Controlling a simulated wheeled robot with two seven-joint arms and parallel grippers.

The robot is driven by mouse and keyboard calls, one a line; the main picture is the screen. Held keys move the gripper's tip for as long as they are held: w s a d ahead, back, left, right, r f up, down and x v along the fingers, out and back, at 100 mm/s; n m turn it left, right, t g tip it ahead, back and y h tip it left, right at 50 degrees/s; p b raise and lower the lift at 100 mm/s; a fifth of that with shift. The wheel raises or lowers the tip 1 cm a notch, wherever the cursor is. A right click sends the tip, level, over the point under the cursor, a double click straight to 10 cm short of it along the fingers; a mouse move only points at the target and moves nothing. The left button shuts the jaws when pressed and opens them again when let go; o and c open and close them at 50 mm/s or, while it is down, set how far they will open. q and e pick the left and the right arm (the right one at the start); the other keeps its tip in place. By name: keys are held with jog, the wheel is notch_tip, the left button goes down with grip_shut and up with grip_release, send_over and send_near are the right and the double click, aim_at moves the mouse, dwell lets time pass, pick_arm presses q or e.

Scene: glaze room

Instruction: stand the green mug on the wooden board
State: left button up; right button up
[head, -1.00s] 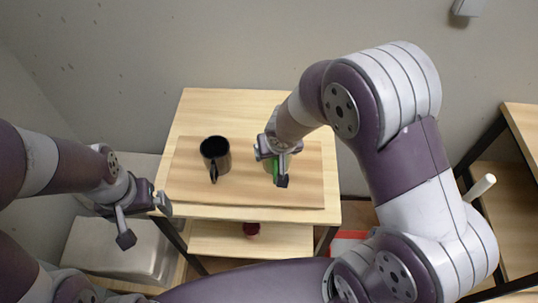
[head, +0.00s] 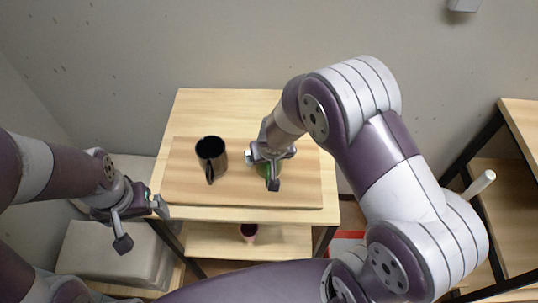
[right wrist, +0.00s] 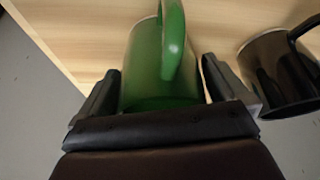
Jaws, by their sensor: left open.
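The green mug (head: 265,171) is at my right gripper (head: 272,164), over the right half of the wooden board (head: 302,188), mostly hidden by the gripper in the head view. In the right wrist view the mug (right wrist: 150,70) sits between the two fingers (right wrist: 163,90), which lie close against its sides, with its handle toward the camera. The gripper looks shut on it. I cannot tell whether the mug's base touches the board. My left gripper (head: 142,225) is open and empty, off the front left corner of the table.
A black mug (head: 211,157) stands on the board's left half, left of my right gripper; it also shows in the right wrist view (right wrist: 275,75). A dark red cup (head: 249,232) is on the lower shelf. Bare table (head: 230,110) lies behind the board. Shelving (head: 520,150) stands at right.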

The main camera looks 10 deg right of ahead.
jog(key=shift+r+p, duration=0.3)
jog(key=shift+r, duration=0.15)
jog(key=p+v, duration=0.2)
jog(key=v, duration=0.9)
jog(key=s+d+r+g, duration=0.1)
jog(key=s+d+g, duration=0.2)
jog(key=s+d, duration=0.3)
jog(key=s, duration=0.3)
jog(key=shift+s+r, duration=0.2)
jog(key=shift+s, duration=0.15)
jog(key=shift+w+d, duration=0.1)
jog(key=shift+d, duration=0.1)
